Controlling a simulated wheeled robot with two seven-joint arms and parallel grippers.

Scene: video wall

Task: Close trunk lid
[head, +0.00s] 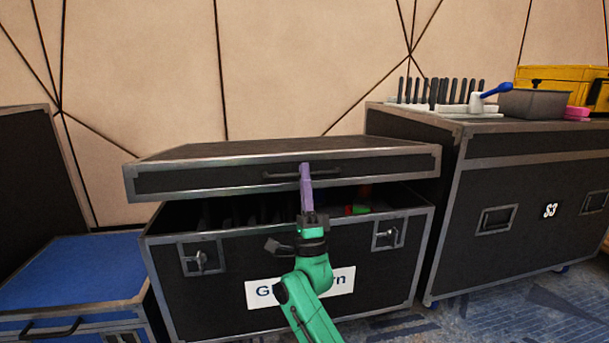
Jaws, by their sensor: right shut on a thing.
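The black trunk (350,293) with metal edges stands in the middle, a partly covered white label on its front. Its lid (220,181) is tilted partly open, with a dark gap between lid and trunk front. Several dark items and some red and green ones (357,209) show inside the gap. My right gripper (306,172) reaches up in front of the trunk, with its purple fingers at the handle (278,175) on the lid's front edge. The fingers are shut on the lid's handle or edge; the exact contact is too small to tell. My left gripper is not in view.
A taller black case (485,220) marked S3 stands close on the right, bearing a grey bin (534,104), a yellow toolbox (562,74) and a rack of dark tools. A blue-topped case (75,270) stands close on the left. A panelled wall is behind.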

